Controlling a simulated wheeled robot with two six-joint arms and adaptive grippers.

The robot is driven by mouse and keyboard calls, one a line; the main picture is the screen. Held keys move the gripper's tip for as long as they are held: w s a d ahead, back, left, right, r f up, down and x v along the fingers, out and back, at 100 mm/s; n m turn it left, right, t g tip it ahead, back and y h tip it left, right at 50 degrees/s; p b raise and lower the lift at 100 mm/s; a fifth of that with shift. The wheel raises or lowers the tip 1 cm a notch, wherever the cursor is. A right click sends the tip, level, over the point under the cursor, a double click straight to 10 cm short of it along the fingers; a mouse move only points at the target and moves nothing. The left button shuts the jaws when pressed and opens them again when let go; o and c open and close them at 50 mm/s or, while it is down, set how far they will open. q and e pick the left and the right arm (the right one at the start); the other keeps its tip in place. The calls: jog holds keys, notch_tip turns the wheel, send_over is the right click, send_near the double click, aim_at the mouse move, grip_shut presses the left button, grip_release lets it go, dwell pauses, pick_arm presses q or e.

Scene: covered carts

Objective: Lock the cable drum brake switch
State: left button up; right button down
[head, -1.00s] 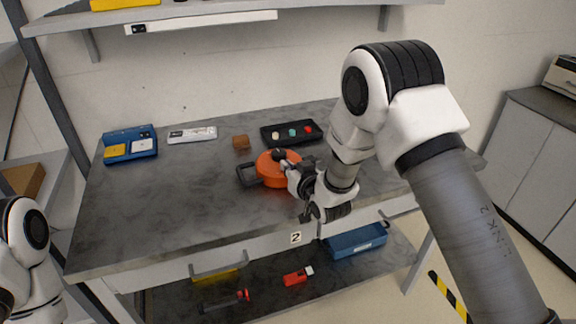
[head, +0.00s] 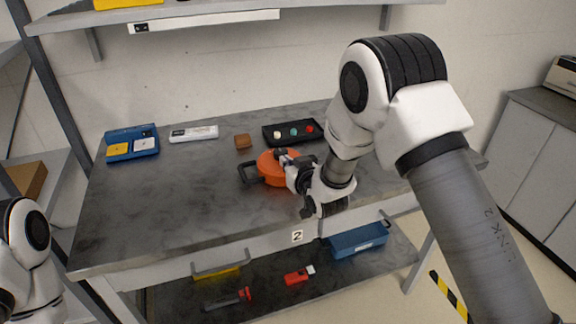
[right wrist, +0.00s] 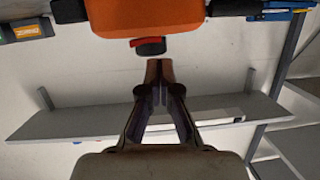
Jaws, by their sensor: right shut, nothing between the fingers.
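The orange cable drum (head: 270,169) lies on the workbench, with a dark handle (head: 248,174) on its left side. In the right wrist view the drum (right wrist: 150,15) fills the top. A small dark switch with a red part (right wrist: 149,46) sticks out from it, just ahead of my fingertips. My right gripper (right wrist: 158,65) is shut and empty, apparently a small gap away from the switch. In the head view the right gripper (head: 287,161) is at the drum's right side and partly hides it. My left gripper is out of view; only part of that arm shows.
A black tray with coloured buttons (head: 291,132), a brown block (head: 243,141), a white device (head: 193,133) and a blue case (head: 131,143) stand behind the drum. The bench's left front (head: 150,220) is clear. A blue bin (head: 358,242) sits on the lower shelf.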

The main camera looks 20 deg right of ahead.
pick_arm(q)
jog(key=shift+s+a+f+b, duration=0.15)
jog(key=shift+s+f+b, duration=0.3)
jog(key=shift+b, duration=0.6)
pick_arm(e)
jog(key=a+r+v, duration=0.1)
jog(key=r+v, duration=0.1)
jog(key=v, duration=0.8)
jog(key=shift+s+d+r, duration=0.15)
jog(key=shift+d+r, duration=0.1)
jog(key=shift+r, duration=0.05)
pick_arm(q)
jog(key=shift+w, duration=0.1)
